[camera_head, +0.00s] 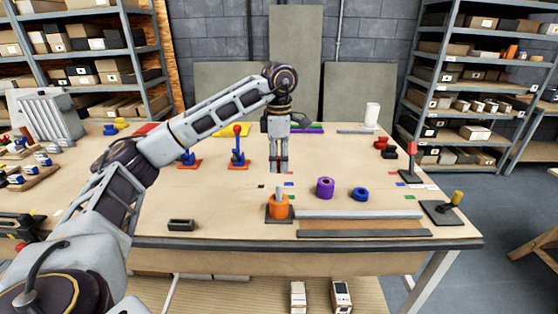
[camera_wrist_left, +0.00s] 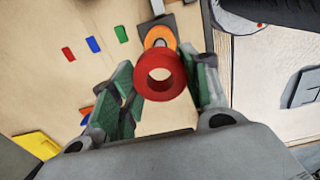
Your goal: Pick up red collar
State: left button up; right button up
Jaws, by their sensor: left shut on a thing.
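A red collar (camera_wrist_left: 160,58) sits between the green-padded fingers of my left gripper (camera_wrist_left: 165,95) in the left wrist view, its round hole facing the camera. In the head view the left gripper (camera_head: 279,168) hangs fingers down above the middle of the table, and I cannot make out the collar there. My left gripper is shut on the collar. My right gripper is in neither view.
An orange collar (camera_head: 278,211) stands around a grey post on a dark base, below the gripper. A purple collar (camera_head: 325,188) and a blue collar (camera_head: 360,194) lie to its right. Blue clamps (camera_head: 237,150) stand left. A grey bar (camera_head: 357,215) lies near the front edge.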

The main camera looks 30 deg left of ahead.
pick_arm(q)
jog(key=shift+r+p, duration=1.9)
jog(key=shift+r, duration=0.75)
